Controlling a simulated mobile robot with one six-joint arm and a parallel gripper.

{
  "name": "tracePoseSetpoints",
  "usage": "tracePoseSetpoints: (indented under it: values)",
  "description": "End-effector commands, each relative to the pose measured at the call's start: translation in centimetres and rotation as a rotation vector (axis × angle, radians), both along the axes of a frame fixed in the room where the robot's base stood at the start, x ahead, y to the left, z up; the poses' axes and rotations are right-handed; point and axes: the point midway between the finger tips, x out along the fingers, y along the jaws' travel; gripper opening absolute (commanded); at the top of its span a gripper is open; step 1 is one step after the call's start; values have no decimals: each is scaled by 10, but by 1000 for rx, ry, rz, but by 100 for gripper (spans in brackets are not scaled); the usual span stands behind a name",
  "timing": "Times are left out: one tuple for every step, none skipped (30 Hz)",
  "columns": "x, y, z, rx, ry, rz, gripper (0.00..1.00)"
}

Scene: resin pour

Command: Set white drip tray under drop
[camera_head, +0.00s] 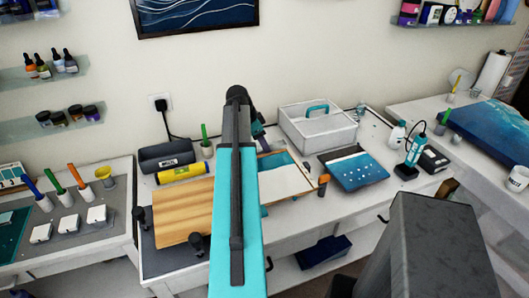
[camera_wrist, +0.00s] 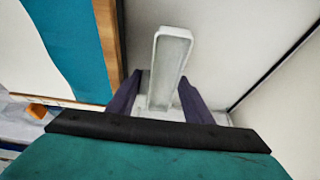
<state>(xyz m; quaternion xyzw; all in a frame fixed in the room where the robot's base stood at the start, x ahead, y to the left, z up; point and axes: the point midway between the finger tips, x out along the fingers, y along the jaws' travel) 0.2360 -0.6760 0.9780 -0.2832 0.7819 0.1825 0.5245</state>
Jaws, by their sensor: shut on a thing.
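In the wrist view my gripper (camera_wrist: 160,88) has its two dark purple fingers closed on a narrow, pale, rimmed piece that looks like the white drip tray (camera_wrist: 172,58). The tray points away from the fingers, over a pale surface. A teal and white panel with a wooden edge (camera_wrist: 107,38) lies to its left. The same panel seems to show in the head view (camera_head: 286,180), partly behind my arm. My fingers and the tray are hidden there behind the arm. I cannot make out a drop.
A wooden board (camera_head: 184,205) lies left of my arm, with a yellow roll (camera_head: 181,173) behind it. A white caddy (camera_head: 318,133) stands at the back, with a blue painted panel (camera_head: 352,170) in front. An orange item (camera_head: 323,184) stands near the panel.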

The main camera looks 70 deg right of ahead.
Motion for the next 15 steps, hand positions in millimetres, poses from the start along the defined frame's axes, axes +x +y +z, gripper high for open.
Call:
tracePoseSetpoints:
  values:
    - [0, 0, 0, 0, 0, 0, 21]
    - [0, 0, 0, 0, 0, 0, 21]
    - [0, 0, 0, 0, 0, -1, 21]
    - [0, 0, 0, 0, 0, -1, 21]
    - [0, 0, 0, 0, 0, -1, 21]
    - [0, 0, 0, 0, 0, -1, 21]
    - [0, 0, 0, 0, 0, -1, 21]
    - [-1, 0, 0, 0, 0, -1, 21]
    - [-1, 0, -1, 0, 0, -1, 21]
    - [-1, 0, -2, 1, 1, 0, 21]
    - [-1, 0, -3, 1, 1, 0, 21]
    - [-1, 0, -5, 1, 1, -1, 21]
    - [-1, 0, -6, 1, 1, -1, 21]
    - [-1, 0, -8, 1, 1, -1, 21]
    - [-1, 0, -12, 1, 1, 0, 21]
